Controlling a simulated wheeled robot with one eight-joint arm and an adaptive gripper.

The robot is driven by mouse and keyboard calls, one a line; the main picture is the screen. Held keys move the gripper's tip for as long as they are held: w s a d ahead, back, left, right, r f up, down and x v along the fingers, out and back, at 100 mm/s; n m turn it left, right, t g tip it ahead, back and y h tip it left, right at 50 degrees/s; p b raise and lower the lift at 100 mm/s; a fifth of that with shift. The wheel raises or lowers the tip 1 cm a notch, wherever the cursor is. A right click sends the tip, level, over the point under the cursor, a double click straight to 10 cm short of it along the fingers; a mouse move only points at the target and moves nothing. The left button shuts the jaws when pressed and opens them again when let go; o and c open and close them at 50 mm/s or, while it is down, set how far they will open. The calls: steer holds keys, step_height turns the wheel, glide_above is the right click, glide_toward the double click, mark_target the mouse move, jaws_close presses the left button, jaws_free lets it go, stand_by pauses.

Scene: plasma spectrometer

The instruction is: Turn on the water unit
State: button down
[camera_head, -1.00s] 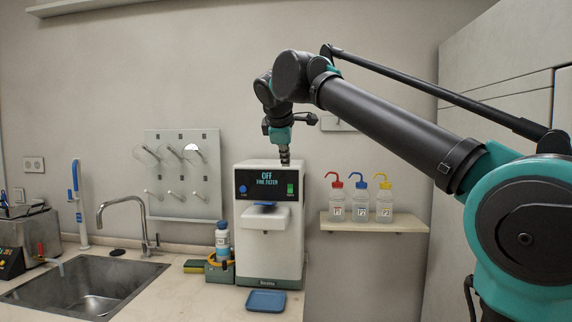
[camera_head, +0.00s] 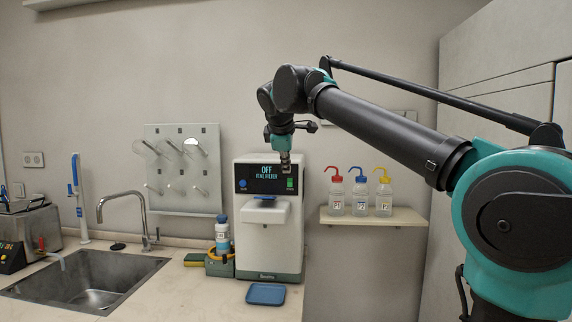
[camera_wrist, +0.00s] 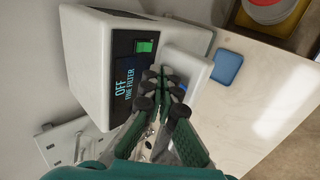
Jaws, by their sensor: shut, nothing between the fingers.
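The water unit (camera_head: 268,240) is a white box with a dark front panel. Its display (camera_head: 266,171) reads OFF above a second line of text. A green switch (camera_head: 290,184) is at the panel's right end and a blue round button (camera_head: 242,186) at its left. My gripper (camera_head: 285,170) is shut and empty, in front of the panel's upper right, close to the green switch. In the wrist view, my gripper's fingertips (camera_wrist: 160,72) point at the panel beside the green switch (camera_wrist: 145,46). Whether they touch the panel I cannot tell.
A blue tray (camera_head: 266,294) lies on the counter before the unit. A bottle (camera_head: 222,234) in a holder and a sink (camera_head: 85,280) are to its left. A shelf (camera_head: 385,217) with three wash bottles is to its right.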

mark_target(290, 186)
steer(key=x, duration=0.6)
steer(key=w+x, duration=0.1)
steer(key=x, duration=0.2)
steer(key=shift+r, duration=0.4)
steer(key=shift+w+f, duration=0.25)
steer(key=shift+w, duration=0.3)
steer(key=shift+w+f+t, duration=0.15)
steer(key=shift+f+t, duration=0.1)
steer(key=shift+t, duration=0.15)
steer(key=shift+r, duration=0.15)
steer(key=shift+r, duration=0.75)
